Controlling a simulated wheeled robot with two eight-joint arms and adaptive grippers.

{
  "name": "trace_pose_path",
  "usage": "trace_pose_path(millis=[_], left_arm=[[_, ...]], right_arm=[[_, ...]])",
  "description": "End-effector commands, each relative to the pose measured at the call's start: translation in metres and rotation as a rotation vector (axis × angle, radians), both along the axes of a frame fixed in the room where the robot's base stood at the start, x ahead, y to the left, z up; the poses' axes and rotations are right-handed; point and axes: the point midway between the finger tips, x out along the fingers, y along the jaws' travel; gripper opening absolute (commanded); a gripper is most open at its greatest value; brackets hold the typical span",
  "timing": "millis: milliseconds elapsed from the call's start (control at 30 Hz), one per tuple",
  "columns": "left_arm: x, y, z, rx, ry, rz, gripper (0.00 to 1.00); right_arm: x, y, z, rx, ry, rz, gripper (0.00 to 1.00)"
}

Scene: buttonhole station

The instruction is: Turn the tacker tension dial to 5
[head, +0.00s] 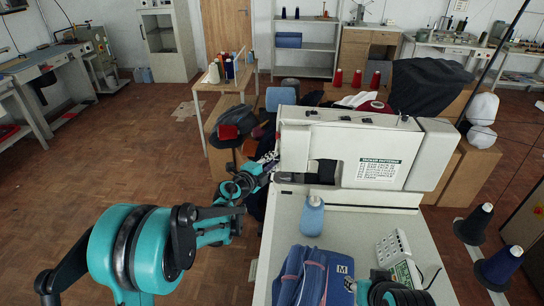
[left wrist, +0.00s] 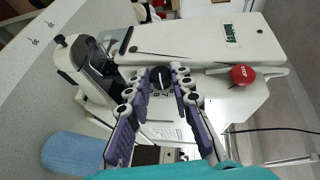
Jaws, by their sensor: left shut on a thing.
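The tacker is the white machine (head: 360,150) on the bench in the head view, with its body also filling the left wrist view (left wrist: 200,45). Its tension dial (left wrist: 162,78) is a small black round knob with a light mark, set in a pale face with dark digits around it. The digits are too small to read surely. My left gripper (left wrist: 158,80) is shut on the dial, with its fingertips on either side of it. In the head view my left gripper (head: 262,165) is at the machine's left side, and the dial is hidden there. My right gripper is not visible.
Dark cones (head: 474,223) stand at the right.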

Motion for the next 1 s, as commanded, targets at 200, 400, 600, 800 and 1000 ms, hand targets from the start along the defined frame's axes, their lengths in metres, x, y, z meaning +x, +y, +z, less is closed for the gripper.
trace_pose_path(millis=[200, 400, 600, 800, 1000], left_arm=[[0.0007, 0.0001, 0.0031, -0.002, 0.065, 0.001, 0.0], [0.0006, -0.0001, 0.0018, -0.003, 0.083, 0.0, 0.0], [0.0005, -0.0002, 0.0014, -0.003, 0.083, 0.0, 0.0], [0.0005, -0.0003, 0.0014, -0.003, 0.083, 0.0, 0.43], [0.0005, -0.0003, 0.0015, -0.002, 0.082, 0.0, 0.43]], right_arm=[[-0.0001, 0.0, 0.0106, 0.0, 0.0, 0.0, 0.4], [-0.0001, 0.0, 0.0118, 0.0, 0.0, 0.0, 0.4], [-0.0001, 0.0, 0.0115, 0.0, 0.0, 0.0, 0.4], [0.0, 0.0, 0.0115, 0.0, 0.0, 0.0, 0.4], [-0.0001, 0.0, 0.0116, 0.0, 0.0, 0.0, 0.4]])
